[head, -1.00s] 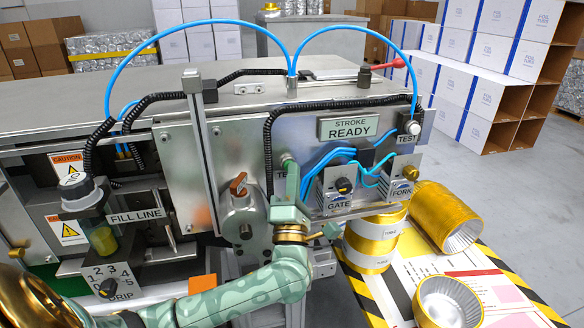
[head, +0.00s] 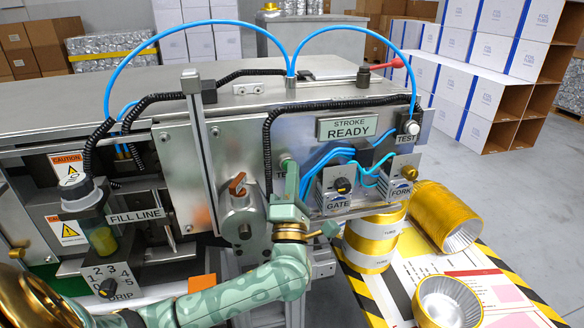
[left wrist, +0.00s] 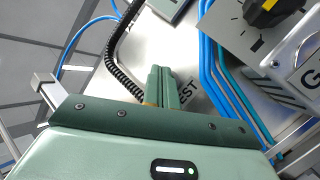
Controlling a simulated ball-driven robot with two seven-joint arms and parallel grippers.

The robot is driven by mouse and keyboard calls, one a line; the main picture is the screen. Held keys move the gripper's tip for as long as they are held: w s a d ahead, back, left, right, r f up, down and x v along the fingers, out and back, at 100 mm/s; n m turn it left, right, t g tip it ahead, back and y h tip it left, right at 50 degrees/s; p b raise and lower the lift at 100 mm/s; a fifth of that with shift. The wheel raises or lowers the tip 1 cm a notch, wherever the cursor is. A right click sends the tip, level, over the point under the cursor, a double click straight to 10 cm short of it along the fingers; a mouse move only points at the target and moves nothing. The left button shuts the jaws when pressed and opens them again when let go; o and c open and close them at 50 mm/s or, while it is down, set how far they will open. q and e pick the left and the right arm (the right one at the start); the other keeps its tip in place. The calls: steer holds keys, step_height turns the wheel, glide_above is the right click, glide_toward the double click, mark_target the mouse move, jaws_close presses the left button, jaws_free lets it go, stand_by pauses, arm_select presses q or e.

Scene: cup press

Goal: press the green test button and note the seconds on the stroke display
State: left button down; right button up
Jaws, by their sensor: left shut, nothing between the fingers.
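The stroke display (head: 347,128) on the machine front reads "STROKE READY", with no seconds number on it. A small green button (head: 285,159) sits above a partly covered label starting "TE". My left gripper (head: 291,172) is shut and empty, its fingers upright just in front of that label and button. In the left wrist view the shut fingers (left wrist: 160,85) point at the metal panel beside the letters "EST"; the button is hidden behind them. I cannot tell whether they touch it. A second, white button (head: 411,128) sits above a full "TEST" label at the right. My right gripper is not in view.
GATE (head: 342,186) and FORK (head: 402,189) knob units sit right of my left gripper, with blue hoses above. A lever valve (head: 240,205) is close on its left. Gold cups (head: 447,300) stand and lie on the striped table at lower right.

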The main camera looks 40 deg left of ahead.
arm_select(q)
steer(key=shift+s+a+f, duration=0.1)
steer(key=shift+a, duration=0.1)
steer(key=shift+s+d+f+p, duration=0.3)
steer(key=shift+s, duration=0.1)
steer(key=s+d+p, duration=0.1)
steer(key=s+d, duration=0.2)
steer(key=shift+s+d+r, duration=0.15)
steer(key=shift+s+d, duration=0.15)
steer(key=shift+s, duration=0.1)
steer(key=shift+w, duration=0.1)
stand_by(0.7)
